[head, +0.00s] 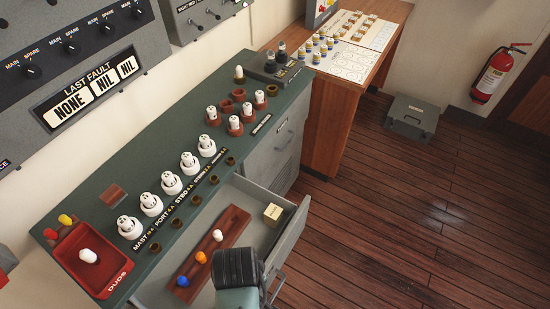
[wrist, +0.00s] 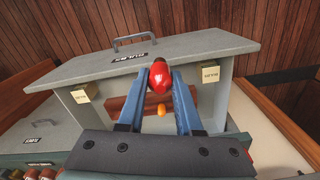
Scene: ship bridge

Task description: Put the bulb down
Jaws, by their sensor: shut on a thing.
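My gripper (wrist: 160,75) is shut on a red bulb (wrist: 159,83), which shows between the two blue fingers in the wrist view. It is held above the open drawer (head: 298,222), whose front carries a BULBS label (wrist: 130,57). Inside the drawer is a wooden rack (head: 234,221) with a white bulb (head: 217,235), an orange bulb (head: 201,257) and a blue bulb (head: 183,280). The orange bulb also shows below the red one in the wrist view (wrist: 162,111). In the head view my gripper (head: 238,268) hides the held bulb.
A small box (head: 273,213) lies in the drawer's far corner. On the console (head: 110,195) are a red DUDS tray (head: 65,258) holding a white bulb (head: 88,255), a red and a yellow piece beside it, and rows of lamp sockets.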

